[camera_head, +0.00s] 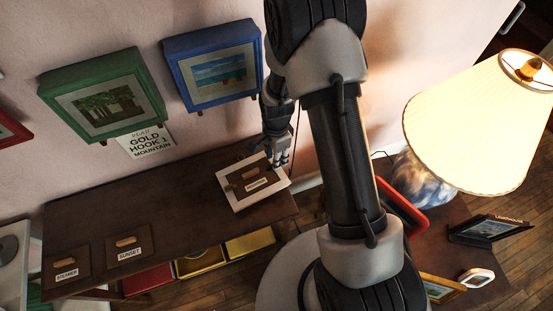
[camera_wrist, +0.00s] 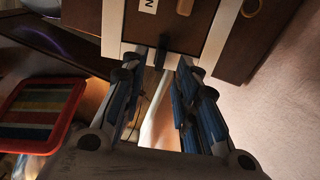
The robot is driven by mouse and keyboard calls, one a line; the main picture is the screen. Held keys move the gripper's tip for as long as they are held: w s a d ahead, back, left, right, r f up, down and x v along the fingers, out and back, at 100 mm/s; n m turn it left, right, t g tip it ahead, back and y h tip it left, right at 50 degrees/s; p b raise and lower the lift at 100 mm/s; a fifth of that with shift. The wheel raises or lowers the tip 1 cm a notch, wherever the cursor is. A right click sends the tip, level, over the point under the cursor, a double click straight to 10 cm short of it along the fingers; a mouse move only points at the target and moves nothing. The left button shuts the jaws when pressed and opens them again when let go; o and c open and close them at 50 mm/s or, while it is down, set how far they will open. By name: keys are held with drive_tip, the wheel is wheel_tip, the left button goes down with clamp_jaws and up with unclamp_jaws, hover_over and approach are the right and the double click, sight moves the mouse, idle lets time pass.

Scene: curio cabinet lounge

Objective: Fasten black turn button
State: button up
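A white-framed picture (camera_head: 279,186) lies back-up on the dark cabinet top, its brown back showing a small wooden handle and a label; its white rail (camera_wrist: 211,48) also shows in the wrist view. A small black upright piece, apparently the turn button (camera_wrist: 161,52), sits at that rail's near edge. My gripper (camera_head: 279,162) is over the frame's far right corner. In the wrist view my gripper (camera_wrist: 160,62) has its fingers apart, one on each side of the black piece, with gaps showing. Contact cannot be told. The button is not clear in the head view, near my fingers.
Brown panels labelled Steamer (camera_head: 67,265) and Sunset (camera_head: 129,247) lie at the cabinet's left end. Green (camera_head: 103,97) and blue (camera_head: 212,66) frames hang on the wall behind. A lit lamp (camera_head: 480,125) and a red frame (camera_wrist: 75,92) are beside the cabinet.

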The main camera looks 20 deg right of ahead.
wheel_tip(320, 180, up, 10)
drive_tip(key=shift+f, duration=0.15)
idle(0.6)
drive_tip(key=s+r+n+t, duration=0.1)
drive_tip(key=s+r+n, duration=0.25)
drive_tip(key=r, duration=0.55)
drive_tip(key=s+r+n+t, duration=0.1)
drive_tip(key=s+r+n, duration=0.25)
drive_tip(key=r, duration=0.45)
drive_tip(key=s+r+n+t, duration=0.1)
drive_tip(key=s+r+n, duration=0.3)
drive_tip(key=s, duration=0.3)
drive_tip(key=s+r+n+t, duration=0.1)
drive_tip(key=s+r+n, duration=0.3)
drive_tip(key=s, duration=0.3)
drive_tip(key=shift+s+n+t, duration=0.25)
drive_tip(key=shift+n+t, duration=0.05)
drive_tip(key=shift+d, duration=0.1)
